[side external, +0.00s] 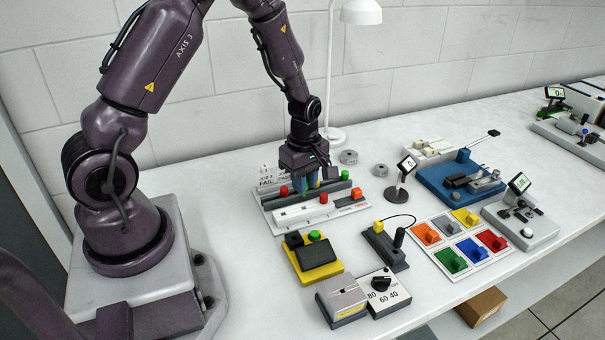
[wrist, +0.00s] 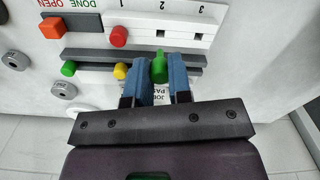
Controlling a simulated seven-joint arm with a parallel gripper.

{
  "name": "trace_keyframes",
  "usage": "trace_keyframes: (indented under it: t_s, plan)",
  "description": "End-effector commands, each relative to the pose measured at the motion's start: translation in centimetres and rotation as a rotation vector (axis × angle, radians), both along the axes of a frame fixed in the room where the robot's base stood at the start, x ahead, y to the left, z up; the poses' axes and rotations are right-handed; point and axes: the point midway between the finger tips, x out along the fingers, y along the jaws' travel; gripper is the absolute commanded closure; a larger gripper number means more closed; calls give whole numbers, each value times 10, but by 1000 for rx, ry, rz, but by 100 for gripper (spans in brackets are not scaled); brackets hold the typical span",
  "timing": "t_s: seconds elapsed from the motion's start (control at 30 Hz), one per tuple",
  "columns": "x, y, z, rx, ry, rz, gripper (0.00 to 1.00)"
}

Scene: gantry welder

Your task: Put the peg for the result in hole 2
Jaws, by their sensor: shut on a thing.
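My gripper (wrist: 161,82) is shut on a green peg (wrist: 159,66). It is at the dark rack (wrist: 95,53); I cannot tell whether the peg is clear of its slot. In the side view my gripper (side external: 308,184) is low over the board, with its blue fingers pointing down. The white strip (wrist: 140,20) is marked 1, 2 and 3. A red peg (wrist: 118,36) stands at 1. Hole 2 (wrist: 160,33) and the hole at 3 (wrist: 195,36) show dark and empty.
On the rack are a yellow peg (wrist: 120,71), another green peg (wrist: 68,69) and a red peg (side external: 283,190). An orange block (side external: 357,193) sits at the board's DONE/OPEN end. Grey round weights (side external: 348,157) and a small display stand (side external: 399,185) are nearby.

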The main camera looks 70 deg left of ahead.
Motion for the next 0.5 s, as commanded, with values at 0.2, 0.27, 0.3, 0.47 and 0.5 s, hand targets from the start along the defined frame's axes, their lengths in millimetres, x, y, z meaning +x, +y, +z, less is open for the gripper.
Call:
trace_keyframes:
  t_s: [0.2,0.27,0.3,0.47,0.5]
  plan:
    - [-1,0,-16,-1,2,0,100]
    - [0,0,-20,-1,1,0,100]
    - [0,0,-22,-1,1,0,100]
    - [0,0,-29,-1,1,0,100]
    - [0,0,-30,-1,0,0,100]
